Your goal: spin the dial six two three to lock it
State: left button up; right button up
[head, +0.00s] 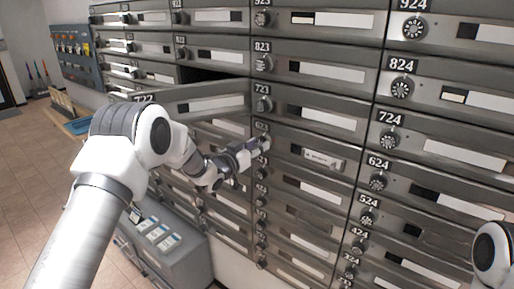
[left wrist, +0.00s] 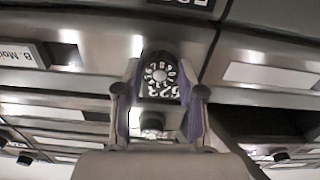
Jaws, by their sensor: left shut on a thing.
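The dial of box 623 (left wrist: 160,74) is a black disc with white numbers and a pale hub, in the upper middle of the left wrist view, which is upside down. Its number plate (left wrist: 161,92) shows beside it. My left gripper (left wrist: 160,88) has its fingers on either side of this dial and is shut on it. In the head view my left gripper (head: 262,144) reaches the box 623 front and hides most of the dial. The box 623 door (head: 315,157) looks flush with the wall and carries a name label. My right gripper is out of view.
The door of box 722 (head: 180,103) stands open, tilted out left of my gripper. Other dials, such as 723 (head: 264,104) and 624 (head: 378,181), are close around. A grey cabinet (head: 165,250) stands below. Tiled floor (head: 30,180) is free at left.

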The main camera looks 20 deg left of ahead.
pick_arm(q)
jog(key=shift+m+b, duration=16.85)
jog(key=shift+m, duration=0.35)
jog(key=o, duration=1.1)
jog(key=shift+o, duration=0.2)
